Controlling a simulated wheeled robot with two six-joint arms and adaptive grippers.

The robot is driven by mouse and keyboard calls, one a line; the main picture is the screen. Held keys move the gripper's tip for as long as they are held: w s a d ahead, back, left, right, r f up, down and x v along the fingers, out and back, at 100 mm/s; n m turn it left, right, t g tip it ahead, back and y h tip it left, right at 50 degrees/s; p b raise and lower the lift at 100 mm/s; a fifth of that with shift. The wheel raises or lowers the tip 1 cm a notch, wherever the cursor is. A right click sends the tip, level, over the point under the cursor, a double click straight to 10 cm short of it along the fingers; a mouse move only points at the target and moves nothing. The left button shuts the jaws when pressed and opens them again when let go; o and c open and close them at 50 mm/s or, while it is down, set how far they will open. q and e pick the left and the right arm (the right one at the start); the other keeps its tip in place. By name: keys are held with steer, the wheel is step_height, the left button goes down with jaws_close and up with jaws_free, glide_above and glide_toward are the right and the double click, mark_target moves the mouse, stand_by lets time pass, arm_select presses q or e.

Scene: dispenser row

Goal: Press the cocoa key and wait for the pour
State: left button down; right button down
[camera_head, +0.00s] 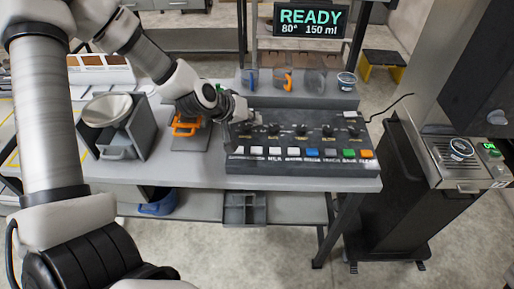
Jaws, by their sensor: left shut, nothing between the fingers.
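The dispenser panel (300,143) is a dark block on the grey table, with dark knobs on its upper part. Along its front edge runs a row of keys: several white ones (275,151), a blue one (312,153), a dark one, a green one (349,153) and an orange one (366,154). Their labels are too small to read surely, so I cannot tell which is cocoa. The display (310,20) reads "READY", 80°, 150 ml. My right gripper is out of view.
A grey holder (119,132) with a round bowl is further left. Several mugs line the back shelf (300,97). A separate machine (462,176) with a cup (460,149) stands right.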

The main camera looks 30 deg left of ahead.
mark_target(254, 150)
arm_select(q)
steer(key=f+b, duration=0.8)
steer(key=f, duration=0.1)
steer(key=shift+w+f, duration=0.1)
steer(key=shift+w, duration=0.1)
steer(key=shift+s, duration=0.1)
stand_by(1.0)
steer(key=shift+f+b, duration=0.3)
steer(key=shift+b, duration=0.1)
steer(key=shift+f+b, duration=0.45)
steer(key=shift+f, duration=0.05)
stand_by(0.4)
steer(key=shift+r, duration=0.1)
steer(key=shift+r+p, duration=0.85)
steer(key=shift+p, duration=0.05)
